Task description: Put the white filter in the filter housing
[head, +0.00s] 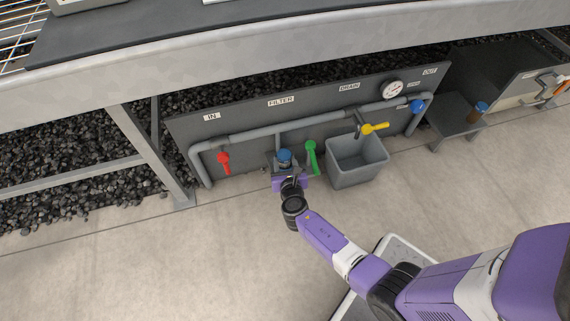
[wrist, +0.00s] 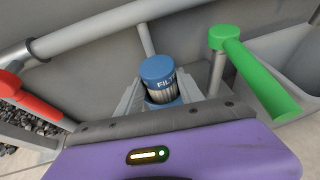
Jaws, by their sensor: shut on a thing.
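The white filter has a blue cap with lettering and a pale ribbed body, and shows upright in the wrist view (wrist: 158,76) and as a blue cap in the head view (head: 284,154). My gripper (head: 285,166) is shut on it, with a pale finger on either side in the wrist view (wrist: 161,92). The filter is at the pipe branch under the FILTER label (head: 281,101). The filter housing is mostly hidden by my gripper; a bluish part shows just below the filter. I cannot tell how deep the filter sits in it.
A red valve handle (head: 224,161) is left of my gripper and a green one (head: 311,158) close on its right. A grey bin (head: 357,173) stands under a yellow handle (head: 375,128). A brown, blue-capped filter (head: 478,113) stands on a small bench (head: 452,128). The floor in front is clear.

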